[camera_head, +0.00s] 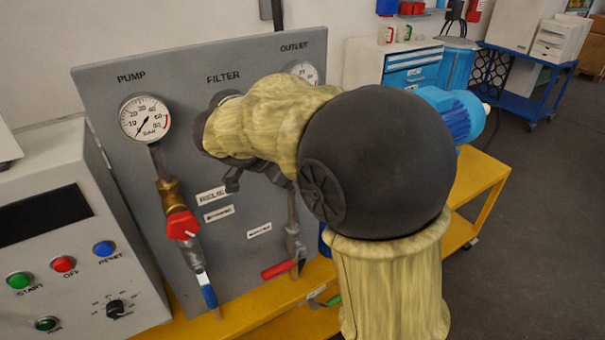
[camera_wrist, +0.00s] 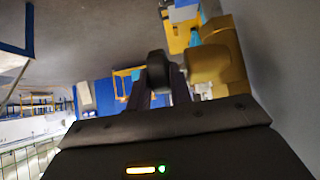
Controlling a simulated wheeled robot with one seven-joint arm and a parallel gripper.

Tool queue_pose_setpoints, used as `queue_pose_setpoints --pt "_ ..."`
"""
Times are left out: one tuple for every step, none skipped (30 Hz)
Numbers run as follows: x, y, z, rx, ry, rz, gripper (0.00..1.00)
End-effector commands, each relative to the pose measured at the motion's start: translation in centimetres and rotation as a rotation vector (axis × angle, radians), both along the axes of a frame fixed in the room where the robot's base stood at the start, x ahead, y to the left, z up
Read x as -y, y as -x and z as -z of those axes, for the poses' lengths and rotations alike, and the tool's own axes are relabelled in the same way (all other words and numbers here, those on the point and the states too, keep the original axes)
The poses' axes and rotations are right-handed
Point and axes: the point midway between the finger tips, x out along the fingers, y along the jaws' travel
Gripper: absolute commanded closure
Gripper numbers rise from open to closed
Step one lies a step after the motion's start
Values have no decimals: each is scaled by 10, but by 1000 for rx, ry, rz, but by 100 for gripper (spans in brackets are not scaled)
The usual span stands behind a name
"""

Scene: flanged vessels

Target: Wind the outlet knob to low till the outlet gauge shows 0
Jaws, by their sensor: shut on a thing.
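The outlet gauge (camera_head: 304,71) is at the top right of the grey panel. My arm covers its lower part, and its needle cannot be read. The outlet knob is hidden behind my arm in the head view. In the wrist view, a dark rounded knob (camera_wrist: 157,68), which looks like the outlet knob, sits between the fingers of my gripper (camera_wrist: 158,92). The fingers are shut on it. A brass-coloured fitting (camera_wrist: 212,70) is just right of the knob. In the head view my gripper is mostly hidden by my own arm.
The panel (camera_head: 233,252) also bears the pump gauge (camera_head: 145,118), a red pump knob (camera_head: 181,225) and a red lever (camera_head: 279,270) low on the outlet line. A control box (camera_head: 72,270) with buttons stands left. A yellow bench (camera_head: 485,185) runs below; open floor lies right.

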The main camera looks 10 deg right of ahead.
Motion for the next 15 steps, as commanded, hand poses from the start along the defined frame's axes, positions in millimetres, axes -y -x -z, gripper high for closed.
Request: queue_pose_setpoints --pt "0 -1 -2 6 1 -2 73" --pt "0 -1 -2 5 2 -2 70" --pt "0 -1 -2 4 1 -2 70" --pt "0 -1 -2 3 1 -2 70" --pt "0 -1 -1 3 1 -2 70" --pt "0 -1 -1 3 1 -2 70" --pt "0 -1 -1 3 1 -1 70" --pt "0 -1 -1 2 1 -1 70" --pt "0 0 -1 2 1 -1 70" --pt "0 0 -1 2 1 -1 70" --pt "-1 0 -1 2 1 -1 70" --pt "-2 0 -2 2 1 -1 70" --pt "-3 0 -3 2 0 -2 70" --pt "-4 1 -4 2 0 -2 70" --pt "-7 1 -7 2 0 -2 70"
